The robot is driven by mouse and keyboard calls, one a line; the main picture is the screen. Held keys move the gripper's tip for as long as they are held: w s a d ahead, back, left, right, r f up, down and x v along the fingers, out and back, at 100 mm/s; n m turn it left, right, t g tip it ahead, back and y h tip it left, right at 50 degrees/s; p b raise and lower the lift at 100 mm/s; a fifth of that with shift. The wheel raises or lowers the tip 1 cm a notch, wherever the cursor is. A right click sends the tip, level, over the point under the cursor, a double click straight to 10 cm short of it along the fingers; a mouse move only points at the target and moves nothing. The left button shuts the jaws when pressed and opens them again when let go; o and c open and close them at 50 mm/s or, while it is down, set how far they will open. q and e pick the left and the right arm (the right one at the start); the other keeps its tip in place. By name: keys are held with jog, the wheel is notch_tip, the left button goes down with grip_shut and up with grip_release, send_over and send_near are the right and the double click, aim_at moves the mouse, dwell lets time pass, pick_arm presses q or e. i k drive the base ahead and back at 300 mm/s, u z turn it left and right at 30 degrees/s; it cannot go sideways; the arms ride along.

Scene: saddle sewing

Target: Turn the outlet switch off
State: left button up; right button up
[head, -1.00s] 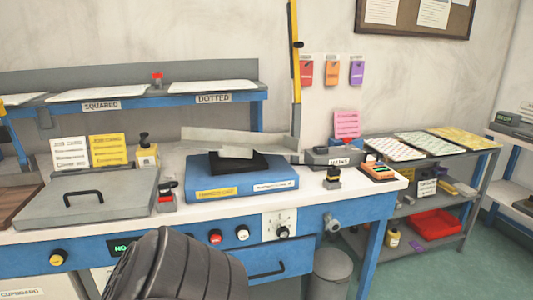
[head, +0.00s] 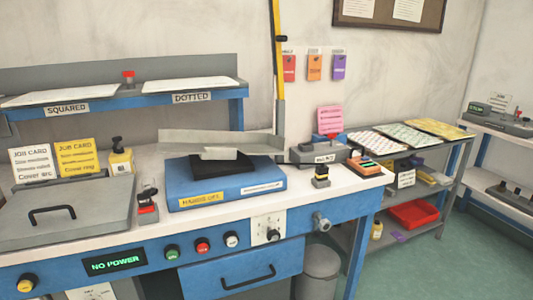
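No part labelled as the outlet switch can be read. A white panel with a black knob (head: 268,229) is on the blue front of the workbench, and a grey round fitting (head: 321,221) sticks out to its right. Another white plate (head: 92,292) is cut off at the bottom edge, below the bench front. A dark display (head: 114,263) on the bench front reads "NO POWER" in green. Neither of my grippers is in view.
Green, red and white buttons (head: 202,246) sit left of the knob panel, above a blue drawer (head: 248,272). A yellow knob (head: 26,282) is at far left. A grey bin (head: 317,272) stands under the bench's right end. Green floor is clear at right.

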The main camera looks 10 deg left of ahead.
aim_at(332, 135)
jog(key=z, duration=1.45)
jog(key=i, duration=2.8)
jog(key=u, duration=2.7)
